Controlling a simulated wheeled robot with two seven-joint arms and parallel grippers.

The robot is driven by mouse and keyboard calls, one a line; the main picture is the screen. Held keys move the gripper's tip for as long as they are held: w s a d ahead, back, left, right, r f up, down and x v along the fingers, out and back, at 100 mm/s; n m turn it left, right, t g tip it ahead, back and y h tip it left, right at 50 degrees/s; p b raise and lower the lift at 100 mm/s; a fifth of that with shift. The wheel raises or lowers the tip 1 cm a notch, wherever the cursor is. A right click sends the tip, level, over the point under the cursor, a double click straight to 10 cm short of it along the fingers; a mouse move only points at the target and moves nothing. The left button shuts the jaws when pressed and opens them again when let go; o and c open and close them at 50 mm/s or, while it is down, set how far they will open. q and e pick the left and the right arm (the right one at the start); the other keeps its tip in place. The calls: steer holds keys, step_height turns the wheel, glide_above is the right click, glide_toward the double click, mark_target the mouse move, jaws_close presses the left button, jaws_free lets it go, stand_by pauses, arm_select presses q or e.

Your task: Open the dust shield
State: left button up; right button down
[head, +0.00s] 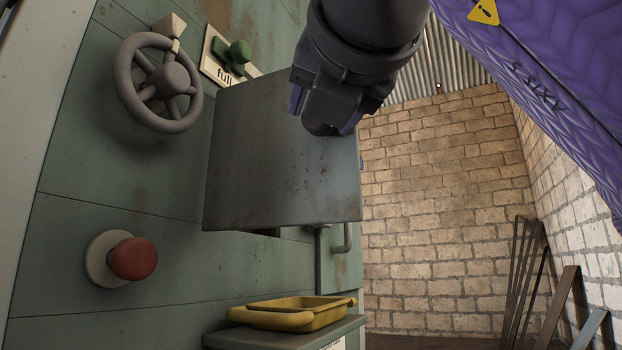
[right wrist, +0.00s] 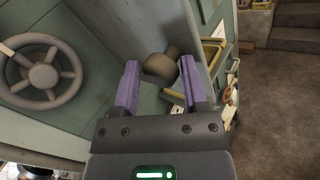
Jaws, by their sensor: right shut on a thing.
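The dust shield (head: 280,175) is a flat grey metal panel at the middle of the head view. It stands in front of the green machine wall. My right gripper (head: 330,122) comes down from the top over its upper right part and hides what it grips there. In the right wrist view, a brownish-grey round knob (right wrist: 161,66) sits between the purple fingers of my right gripper (right wrist: 162,80), beside a pale grey panel surface. The gripper is shut on the knob. My left gripper is in neither view.
A grey handwheel (head: 158,82), a green knob (head: 238,54) by a "full" label and a red button (head: 132,258) are on the machine wall. A yellow tray (head: 295,313) sits on a ledge below the shield. Boards lean at the lower right.

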steer(key=shift+s+a+r, duration=0.1)
steer(key=shift+c, duration=1.8)
jaws_free()
steer(key=shift+a, duration=0.2)
steer(key=shift+o, duration=0.6)
steer(key=shift+a, duration=0.2)
steer(key=shift+d, duration=0.1)
steer(key=shift+w, duration=0.2)
steer(key=s+d+b, duration=0.1)
steer(key=s+b, duration=0.2)
steer(key=s, duration=0.7)
steer(key=shift+d, duration=0.15)
